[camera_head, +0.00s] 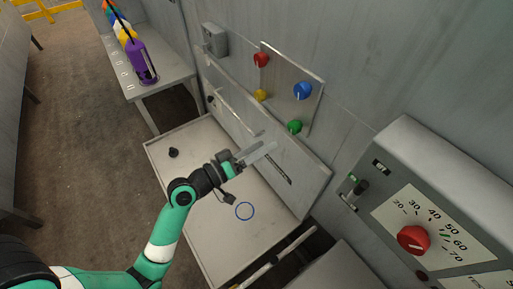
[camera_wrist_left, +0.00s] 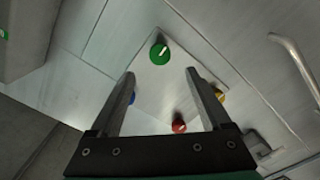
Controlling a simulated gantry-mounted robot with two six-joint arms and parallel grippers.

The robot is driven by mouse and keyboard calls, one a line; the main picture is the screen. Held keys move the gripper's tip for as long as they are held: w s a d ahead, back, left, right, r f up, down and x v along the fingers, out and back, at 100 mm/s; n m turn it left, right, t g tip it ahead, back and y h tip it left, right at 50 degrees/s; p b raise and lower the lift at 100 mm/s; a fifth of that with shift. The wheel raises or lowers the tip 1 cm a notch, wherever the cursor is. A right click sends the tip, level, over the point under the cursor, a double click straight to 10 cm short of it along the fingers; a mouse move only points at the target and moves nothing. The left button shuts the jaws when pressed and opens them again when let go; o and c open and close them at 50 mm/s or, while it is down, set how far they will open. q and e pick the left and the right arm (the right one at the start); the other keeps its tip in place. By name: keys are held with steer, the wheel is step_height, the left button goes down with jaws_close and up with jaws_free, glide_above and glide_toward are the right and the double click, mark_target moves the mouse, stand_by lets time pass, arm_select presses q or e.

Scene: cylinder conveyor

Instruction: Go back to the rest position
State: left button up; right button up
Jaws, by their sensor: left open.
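My left gripper (camera_head: 258,152) is open and empty, with nothing between its fingers. In the head view it hangs over the grey table (camera_head: 212,235), in front of the table's upright back panel. In the left wrist view its two fingers (camera_wrist_left: 160,75) stand apart and point at a wall plate with a green knob (camera_wrist_left: 159,53), a red knob (camera_wrist_left: 179,126), a yellow knob (camera_wrist_left: 219,94) and a blue knob mostly hidden behind the left finger. I cannot tell the gap to the plate exactly. My right gripper is in neither view.
A control box with a red dial (camera_head: 413,239) stands at the right. A bench (camera_head: 165,82) at the upper left holds a purple object (camera_head: 138,58) and other coloured ones. Floor left of the table is clear.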

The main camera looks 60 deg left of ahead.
arm_select(q)
steer(key=shift+s, duration=0.8)
steer(key=shift+d, duration=0.15)
steer(key=w+d+r+m+t+h, duration=0.15)
steer(key=d+r+m+h, duration=0.35)
steer(key=r, duration=0.6)
steer(key=w+d+r+m+t+h, duration=0.1)
steer(key=d+r+m+t, duration=0.1)
steer(key=d+r, duration=0.65)
steer(key=w+d+r+m+t+h, duration=0.1)
steer(key=d+r+m+t+h, duration=0.2)
steer(key=r, duration=1.1)
steer(key=s+a+r+t+y, duration=0.25)
steer(key=s+r+y, duration=0.25)
steer(key=r, duration=0.5)
step_height(320, 180, up, 29)
steer(key=y+p, duration=0.1)
steer(key=p, duration=2.8)
steer(key=shift+w+d, duration=0.15)
steer(key=shift+w, duration=0.05)
